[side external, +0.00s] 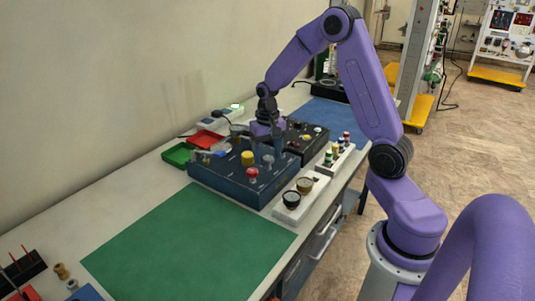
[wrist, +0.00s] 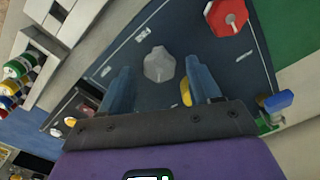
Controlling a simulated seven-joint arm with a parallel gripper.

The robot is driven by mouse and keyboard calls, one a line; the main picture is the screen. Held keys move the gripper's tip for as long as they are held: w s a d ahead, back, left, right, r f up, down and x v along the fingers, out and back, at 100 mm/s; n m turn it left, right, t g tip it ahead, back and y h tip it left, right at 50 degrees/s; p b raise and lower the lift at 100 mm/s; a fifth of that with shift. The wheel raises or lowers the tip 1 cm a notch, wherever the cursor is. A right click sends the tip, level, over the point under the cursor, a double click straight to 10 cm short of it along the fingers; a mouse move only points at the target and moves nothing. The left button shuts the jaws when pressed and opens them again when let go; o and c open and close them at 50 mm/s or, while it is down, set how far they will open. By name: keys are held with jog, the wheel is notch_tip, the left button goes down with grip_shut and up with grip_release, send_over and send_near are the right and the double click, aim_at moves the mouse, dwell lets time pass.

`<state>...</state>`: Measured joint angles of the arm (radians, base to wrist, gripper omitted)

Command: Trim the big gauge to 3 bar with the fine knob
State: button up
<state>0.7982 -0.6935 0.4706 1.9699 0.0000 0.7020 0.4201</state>
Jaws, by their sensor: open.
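A dark blue panel (side external: 225,180) on the bench carries a yellow knob (side external: 247,158), a red knob (side external: 252,173) and a grey knob (side external: 268,160). My gripper (side external: 268,146) is over the panel near the grey knob, pointing down. In the wrist view my gripper (wrist: 161,80) is open, and the grey faceted knob (wrist: 158,65) shows between and slightly beyond its blue fingers. The red knob (wrist: 230,17) is to the upper right. The yellow knob (wrist: 186,92) is mostly hidden by the right finger. Knob labels are unreadable. I cannot make out the big gauge or its reading.
A second dark panel (side external: 300,137) stands behind. White blocks with round dark-topped parts (side external: 291,199) and coloured parts (side external: 337,152) stand right of the panels. Green (side external: 176,154) and red (side external: 203,139) trays lie left. The green mat (side external: 185,245) in front is clear.

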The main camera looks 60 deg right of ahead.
jog(key=shift+f, duration=0.2)
jog(key=c, duration=1.1)
jog(key=shift+o, duration=0.2)
jog(key=shift+n, duration=0.4)
jog(key=shift+a+n, duration=0.1)
jog(key=shift+n, duration=2.3)
jog(key=o, duration=1.1)
jog(key=shift+c, duration=0.2)
